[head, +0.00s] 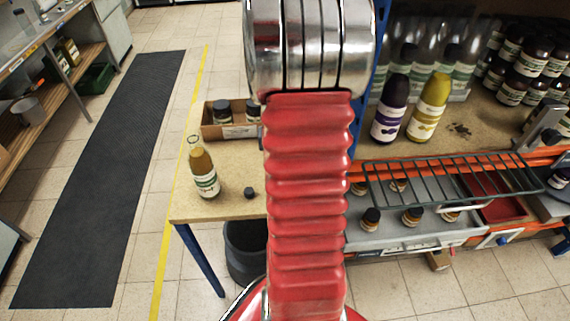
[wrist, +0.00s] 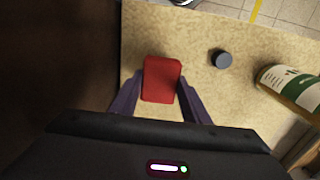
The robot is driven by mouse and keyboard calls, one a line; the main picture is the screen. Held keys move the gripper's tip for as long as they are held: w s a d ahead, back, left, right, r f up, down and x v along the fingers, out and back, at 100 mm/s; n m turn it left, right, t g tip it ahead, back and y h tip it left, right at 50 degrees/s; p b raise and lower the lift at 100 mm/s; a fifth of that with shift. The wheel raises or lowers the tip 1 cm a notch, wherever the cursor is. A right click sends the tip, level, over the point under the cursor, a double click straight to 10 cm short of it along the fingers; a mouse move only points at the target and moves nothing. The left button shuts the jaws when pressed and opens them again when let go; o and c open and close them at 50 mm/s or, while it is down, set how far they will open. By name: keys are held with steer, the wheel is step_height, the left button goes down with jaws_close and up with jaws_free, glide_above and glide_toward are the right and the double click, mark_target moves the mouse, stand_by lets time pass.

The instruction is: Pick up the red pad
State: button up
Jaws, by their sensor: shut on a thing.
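The red pad (wrist: 162,80) is a small red block with rounded corners, seen in the wrist view over the speckled tan table top. My gripper (wrist: 161,88) has its two dark purple fingers on the left and right sides of the pad, shut on it. I cannot tell from this view whether the pad touches the table. In the head view my red arm hides the pad and the gripper.
A small dark cap (wrist: 222,59) lies right of the pad. A bottle with orange-yellow contents (head: 204,172) stands near the table's left edge. A cardboard box (head: 232,129) with dark jars is behind it. A wire rack (head: 450,181) juts out at right.

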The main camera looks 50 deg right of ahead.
steer(key=s+a, duration=0.2)
steer(key=a, duration=0.5)
steer(key=s+a, duration=0.3)
steer(key=a, duration=0.4)
steer(key=shift+s+a, duration=0.35)
steer(key=shift+a, duration=0.05)
steer(key=shift+s, duration=0.1)
